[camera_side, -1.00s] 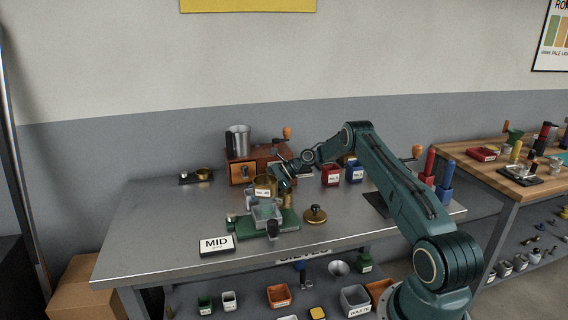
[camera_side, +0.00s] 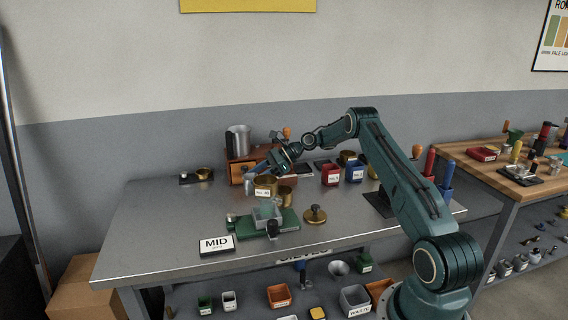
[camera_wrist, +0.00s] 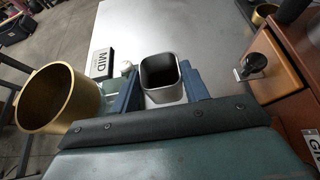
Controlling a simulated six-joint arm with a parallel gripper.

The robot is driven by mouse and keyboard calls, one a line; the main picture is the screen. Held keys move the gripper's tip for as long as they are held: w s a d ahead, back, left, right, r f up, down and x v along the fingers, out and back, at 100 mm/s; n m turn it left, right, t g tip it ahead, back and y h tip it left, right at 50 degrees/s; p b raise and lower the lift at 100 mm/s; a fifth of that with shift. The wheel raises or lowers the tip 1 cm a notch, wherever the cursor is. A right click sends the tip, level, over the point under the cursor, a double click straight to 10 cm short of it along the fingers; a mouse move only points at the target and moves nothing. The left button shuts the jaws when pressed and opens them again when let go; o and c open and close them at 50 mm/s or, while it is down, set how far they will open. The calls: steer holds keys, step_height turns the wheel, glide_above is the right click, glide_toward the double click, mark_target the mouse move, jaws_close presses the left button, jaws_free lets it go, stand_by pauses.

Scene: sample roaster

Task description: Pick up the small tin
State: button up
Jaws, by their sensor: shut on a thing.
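The small tin (camera_wrist: 161,76) is a squarish grey cup with rounded corners, a bright rim and a dark inside. In the wrist view it sits between the two blue fingers of my gripper (camera_wrist: 160,88), which is shut on it. In the side view my gripper (camera_side: 263,168) is above the steel table, just behind and above the brass cup labelled No. 40 (camera_side: 265,192). There the tin is too small and too covered by the fingers to make out clearly.
The brass cup (camera_wrist: 60,100) is close at the left of the wrist view. A wooden drawer box (camera_wrist: 262,68) is at the right.

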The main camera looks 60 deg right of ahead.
step_height(320, 180, up, 14)
stand_by(0.4)
steer(key=shift+s+r, duration=0.1)
stand_by(0.5)
steer(key=s+a+r, duration=0.3)
steer(key=s, duration=0.6)
steer(key=shift+s+r, duration=0.35)
steer(key=shift+w+a+f, duration=0.1)
steer(key=shift+a+f, duration=0.05)
steer(key=shift+f, duration=0.05)
stand_by(0.4)
steer(key=shift+w+a+f+n+g+h, duration=0.4)
steer(key=shift+a+f+n+g+h, duration=0.6)
steer(key=shift+h, duration=2.45)
steer(key=shift+w+a+f+n+g+h, duration=0.5)
steer(key=shift+a+f+g+h, duration=0.9)
steer(key=shift+h, duration=2)
steer(key=shift+w+a+f+n+g+h, duration=0.35)
steer(key=shift+a+f+n+g+h, duration=0.8)
steer(key=shift+h, duration=2.3)
